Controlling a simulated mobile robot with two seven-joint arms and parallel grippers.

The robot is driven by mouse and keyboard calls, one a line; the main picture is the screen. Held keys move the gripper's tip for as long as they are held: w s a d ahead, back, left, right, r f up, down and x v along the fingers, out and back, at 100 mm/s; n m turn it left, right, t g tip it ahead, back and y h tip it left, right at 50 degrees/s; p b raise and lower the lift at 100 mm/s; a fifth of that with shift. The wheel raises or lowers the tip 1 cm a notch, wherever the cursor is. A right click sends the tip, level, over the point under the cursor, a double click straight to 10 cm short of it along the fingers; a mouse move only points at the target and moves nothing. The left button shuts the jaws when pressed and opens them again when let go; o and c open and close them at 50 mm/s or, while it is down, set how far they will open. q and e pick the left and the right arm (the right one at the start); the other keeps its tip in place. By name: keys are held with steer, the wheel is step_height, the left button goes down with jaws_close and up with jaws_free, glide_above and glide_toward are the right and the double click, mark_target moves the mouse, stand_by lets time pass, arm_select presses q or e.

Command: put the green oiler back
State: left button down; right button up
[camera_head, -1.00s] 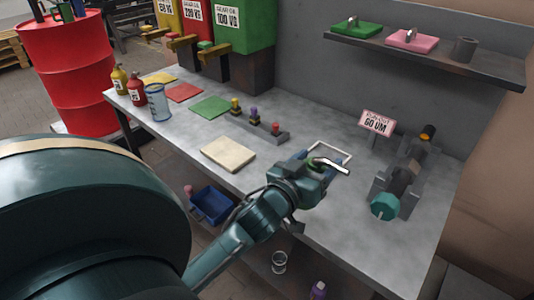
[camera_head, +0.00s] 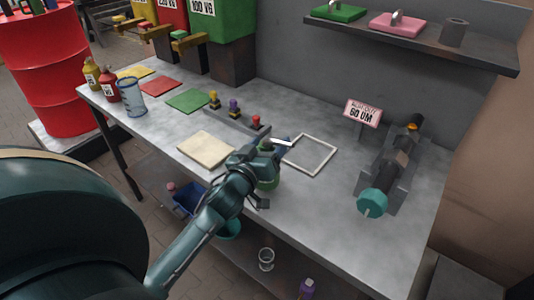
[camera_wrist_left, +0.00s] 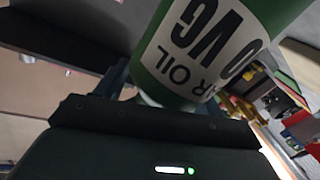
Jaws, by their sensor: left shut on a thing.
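My left gripper (camera_head: 270,158) is shut on the green oiler (camera_head: 268,181), above the bench near its front edge, left of the white square outline. My arm and gripper hide much of the oiler; its pale spout points right. In the left wrist view the oiler (camera_wrist_left: 205,45) fills the upper middle, its white label upside down. A green mat (camera_head: 188,101) lies bare on the bench, further back and left. The yellow oiler (camera_head: 92,75) and red oiler (camera_head: 109,87) stand at the far left end. My right gripper is not in view.
A clear cylinder (camera_head: 131,98) stands near the red mat (camera_head: 160,88). A cream pad (camera_head: 206,149) and a block with coloured knobs (camera_head: 236,122) lie between gripper and green mat. The white square outline (camera_head: 331,158) is empty. A shaft fixture (camera_head: 395,170) stands right.

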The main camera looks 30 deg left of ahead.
arm_select(q)
steer(key=shift+f, duration=0.95)
steer(key=shift+f, duration=0.15)
steer(key=shift+c, duration=1.1)
jaws_free()
